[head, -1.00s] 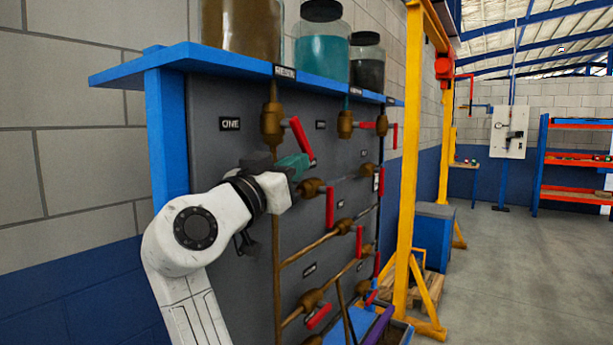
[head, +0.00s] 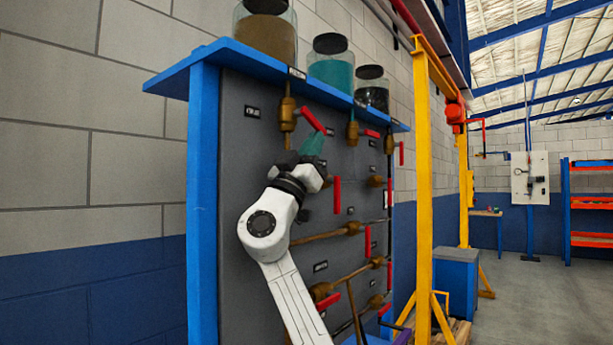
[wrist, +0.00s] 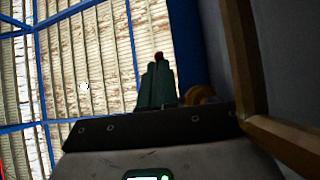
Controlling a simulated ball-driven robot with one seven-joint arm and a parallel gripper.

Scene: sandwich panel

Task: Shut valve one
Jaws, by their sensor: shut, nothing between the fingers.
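Valve one has a brass body (head: 287,113) at the upper left of the grey panel, beside the label plate (head: 252,112). Its red handle (head: 313,119) slants down to the right. My gripper (head: 316,140) has teal fingers, shut and empty, pointing up just under the handle's lower end. I cannot tell whether they touch it.
More red-handled valves (head: 337,194) and brass pipes (head: 322,236) cover the panel below and right. Jars (head: 331,70) stand on the blue shelf (head: 222,50) above. A yellow frame (head: 424,190) stands to the right, with open floor beyond.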

